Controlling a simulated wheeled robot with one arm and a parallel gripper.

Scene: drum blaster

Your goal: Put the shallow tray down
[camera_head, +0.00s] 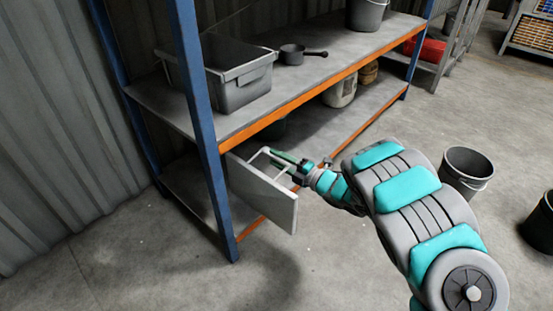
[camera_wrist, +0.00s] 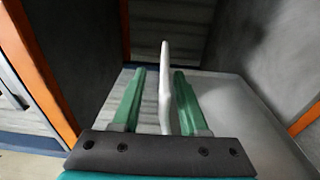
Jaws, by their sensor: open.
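The shallow tray (camera_head: 262,195) is a pale grey flat panel, tilted steeply at the front of the shelf rack, just right of the blue post. Its lower edge hangs in front of the lower shelf's orange beam; I cannot tell what bears it. My gripper (camera_head: 283,158) is at the tray's upper side. In the wrist view, my gripper (camera_wrist: 158,73) is open, with its green fingers on either side of a thin pale upright piece (camera_wrist: 165,95), apparently the tray's rim or handle. A gap shows on both sides of it. A broad pale surface lies beyond the right finger.
The rack's upper shelf holds a grey bin (camera_head: 238,86), a dark saucepan (camera_head: 292,54) and a bucket (camera_head: 366,14). The lower shelf holds a pale container (camera_head: 341,92). A grey bucket (camera_head: 466,171) and a black one (camera_head: 541,230) stand on the floor at right. Floor in front is clear.

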